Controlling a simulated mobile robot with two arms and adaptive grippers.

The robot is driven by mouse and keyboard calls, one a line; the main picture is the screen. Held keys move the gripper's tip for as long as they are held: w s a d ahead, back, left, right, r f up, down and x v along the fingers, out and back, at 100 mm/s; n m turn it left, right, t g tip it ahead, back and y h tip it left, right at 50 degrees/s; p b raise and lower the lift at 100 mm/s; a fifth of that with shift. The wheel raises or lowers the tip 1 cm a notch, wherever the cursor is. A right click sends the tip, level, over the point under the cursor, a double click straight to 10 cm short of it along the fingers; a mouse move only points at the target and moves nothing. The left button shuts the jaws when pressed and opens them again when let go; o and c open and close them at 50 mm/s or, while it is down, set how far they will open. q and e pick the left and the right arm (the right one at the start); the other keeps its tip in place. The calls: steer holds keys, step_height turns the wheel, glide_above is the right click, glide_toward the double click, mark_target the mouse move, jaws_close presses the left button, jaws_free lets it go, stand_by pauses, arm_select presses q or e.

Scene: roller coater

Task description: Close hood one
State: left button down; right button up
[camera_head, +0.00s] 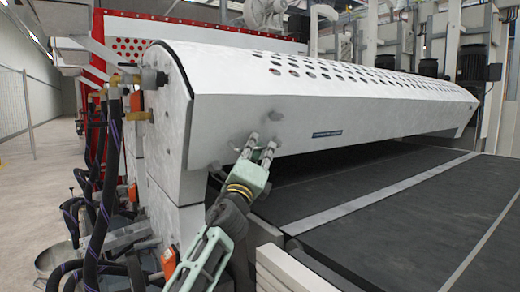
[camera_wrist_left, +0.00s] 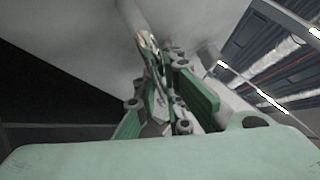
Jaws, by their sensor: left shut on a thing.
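The hood (camera_head: 380,120) is a long white curved cover with rows of round holes along its top. It lies across the machine above the dark conveyor bed, and a dark gap shows under its front edge. My left gripper (camera_head: 262,143) is at the front face of the hood near its left end. Its fingers are shut on a part at that face, likely a handle, mostly hidden by the fingers. In the left wrist view the green fingers (camera_wrist_left: 162,90) meet at a pale rod-like part (camera_wrist_left: 130,15) below the hood's grey surface. My right gripper is not in view.
The dark conveyor bed (camera_head: 450,215) with a light strip (camera_head: 380,192) spreads below and right of the hood. Hoses (camera_head: 105,180) and orange-marked fittings stand at the machine's left side. A red perforated panel (camera_head: 130,48) is behind. Open floor (camera_head: 35,210) lies far left.

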arm_select(q)
steer(key=shift+w+a+f, duration=0.25)
steer(key=shift+a+f, duration=0.1)
steer(key=shift+f, duration=0.05)
steer(key=c, duration=2.1)
jaws_free()
steer(key=shift+f, duration=0.1)
steer(key=shift+s+a+f, duration=0.1)
steer(key=shift+s+f, duration=0.05)
steer(key=shift+s, duration=0.05)
steer(key=v, duration=1.1)
steer(key=shift+s, duration=0.35)
